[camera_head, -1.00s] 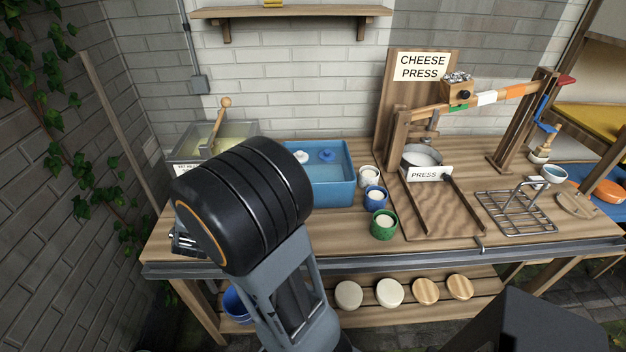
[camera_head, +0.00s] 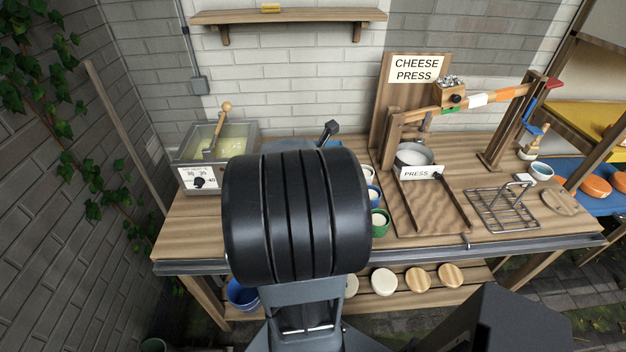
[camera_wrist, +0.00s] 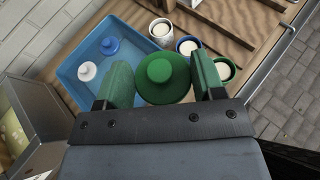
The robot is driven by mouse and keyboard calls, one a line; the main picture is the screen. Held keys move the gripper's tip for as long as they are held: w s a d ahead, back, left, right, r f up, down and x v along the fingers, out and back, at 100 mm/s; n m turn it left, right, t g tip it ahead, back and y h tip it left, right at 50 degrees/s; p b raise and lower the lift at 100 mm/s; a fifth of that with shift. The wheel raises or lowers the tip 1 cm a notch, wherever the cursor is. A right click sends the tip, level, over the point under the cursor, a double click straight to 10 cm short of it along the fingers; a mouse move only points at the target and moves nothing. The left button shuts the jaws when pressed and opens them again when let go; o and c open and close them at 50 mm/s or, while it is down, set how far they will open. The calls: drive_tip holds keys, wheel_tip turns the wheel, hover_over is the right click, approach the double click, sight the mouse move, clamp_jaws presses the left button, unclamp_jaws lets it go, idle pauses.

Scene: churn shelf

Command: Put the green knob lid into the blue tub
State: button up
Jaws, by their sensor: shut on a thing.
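The green knob lid (camera_wrist: 163,72) is a round disc with a knob, between the jaws of my gripper (camera_wrist: 162,82) in the wrist view. My gripper is shut on it. The blue tub (camera_wrist: 68,72) lies behind and to the left of the lid in that view. A white knob lid (camera_wrist: 87,71) and a blue knob lid (camera_wrist: 109,46) lie inside it. The held lid appears over the tub's right side; its height above the tub cannot be told. In the head view my arm hides the held lid and nearly all of the tub.
A white cup (camera_wrist: 161,29), a blue cup (camera_wrist: 187,46) and a green cup (camera_wrist: 225,70) stand close to the tub's right. A vat (camera_head: 200,178) stands on the bench's left, and the cheese press (camera_head: 414,155) is right of the cups. The bench's left front is clear.

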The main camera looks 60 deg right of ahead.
drive_tip(key=shift+s+d+r, duration=0.1)
drive_tip(key=shift+s+d, duration=0.05)
drive_tip(key=shift+s, duration=0.05)
drive_tip(key=shift+w+d+f, duration=0.1)
drive_tip(key=shift+w+f, duration=0.1)
drive_tip(key=shift+w, duration=0.05)
drive_tip(key=w+d+f+p, duration=0.3)
drive_tip(key=w+f, duration=0.9)
drive_tip(key=shift+w+d+f+p, duration=0.15)
drive_tip(key=shift+d+f+p, duration=0.1)
drive_tip(key=shift+d+p, duration=0.15)
drive_tip(key=shift+f+b, duration=0.65)
drive_tip(key=shift+b, duration=0.15)
drive_tip(key=shift+r, duration=0.1)
drive_tip(key=o, duration=0.9)
